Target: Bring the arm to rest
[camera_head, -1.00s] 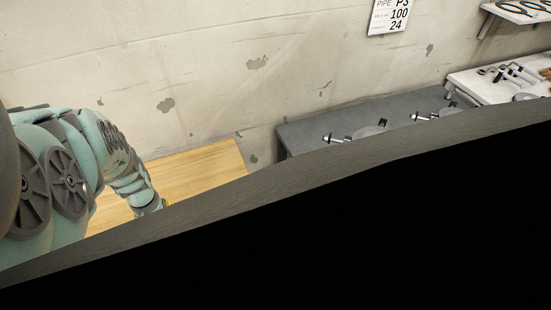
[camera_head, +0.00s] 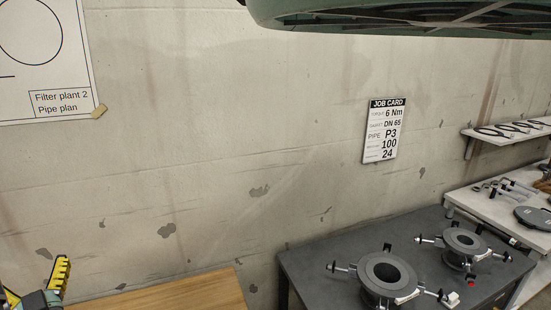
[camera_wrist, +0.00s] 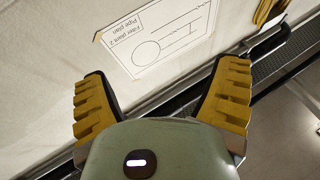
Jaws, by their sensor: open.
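My gripper (camera_wrist: 164,100) fills the lower part of the wrist view. Its two yellow ribbed fingers stand wide apart with nothing between them. In the head view, part of its yellow fingers shows at the lower left corner, beside the wooden table top (camera_head: 175,296). A large teal part of my own arm crosses the top right of the head view. The wrist view faces the wall and the pipe plan sheet (camera_wrist: 160,36), which appears upside down beyond the fingertips.
A dark grey bench (camera_head: 327,262) at the lower right holds two flanged pipe pieces (camera_head: 386,277) with clamps. A white bench (camera_head: 488,206) with tools stands farther right, below a wall shelf (camera_head: 508,133). A job card (camera_head: 383,130) hangs on the concrete wall.

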